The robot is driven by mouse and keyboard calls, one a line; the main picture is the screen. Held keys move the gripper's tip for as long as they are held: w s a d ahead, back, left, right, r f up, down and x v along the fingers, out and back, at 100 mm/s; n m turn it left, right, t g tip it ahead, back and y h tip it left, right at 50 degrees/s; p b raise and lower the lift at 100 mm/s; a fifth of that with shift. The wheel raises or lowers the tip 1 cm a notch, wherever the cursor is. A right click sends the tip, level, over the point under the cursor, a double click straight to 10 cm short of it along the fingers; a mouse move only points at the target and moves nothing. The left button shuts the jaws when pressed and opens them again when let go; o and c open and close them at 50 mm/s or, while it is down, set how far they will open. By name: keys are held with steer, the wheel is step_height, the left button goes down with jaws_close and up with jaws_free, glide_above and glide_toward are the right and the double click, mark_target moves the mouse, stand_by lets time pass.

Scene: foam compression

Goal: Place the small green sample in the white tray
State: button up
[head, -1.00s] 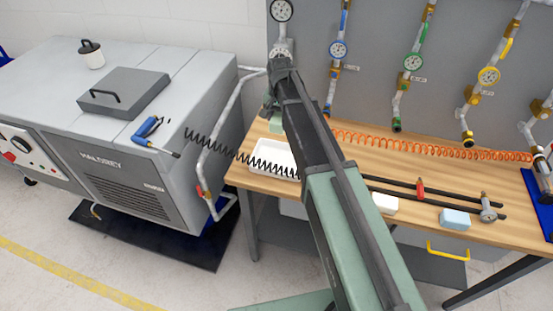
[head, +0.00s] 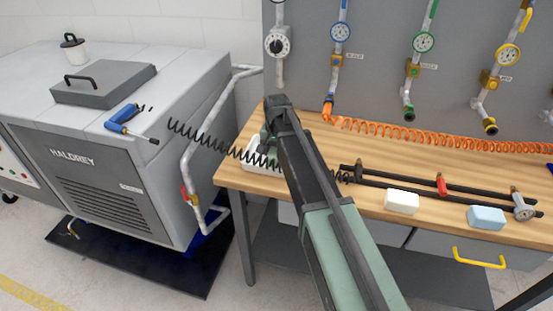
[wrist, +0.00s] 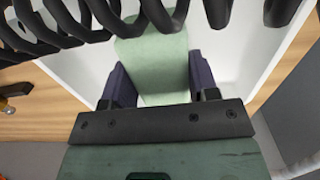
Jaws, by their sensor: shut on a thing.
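The small green sample (wrist: 155,62) is a pale green block between the two dark fingers of my gripper (wrist: 155,88) in the wrist view. My gripper is shut on it. The white tray (wrist: 218,52) lies behind and around the sample in that view, with its rim along the right; I cannot tell whether the sample touches its floor. In the head view, the white tray (head: 256,166) is at the left end of the wooden bench, mostly covered by my arm. My gripper and the sample are hidden there behind the arm.
A black coiled hose (head: 222,148) crosses in front of the tray and fills the top of the wrist view. White (head: 402,202) and blue (head: 487,217) blocks lie at the bench's front right. Black rails (head: 425,192) with a red clamp lie behind them. Valve pipes line the back panel.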

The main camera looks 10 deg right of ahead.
steer(key=shift+f, duration=0.1)
steer(key=o, duration=0.9)
step_height(320, 180, up, 13)
steer(key=p, duration=1.2)
steer(key=s+f+n+b, duration=0.2)
steer(key=s+n, duration=0.3)
steer(key=s, duration=1.9)
steer(key=shift+s+f+n+b, duration=0.3)
steer(key=shift+f, duration=0.3)
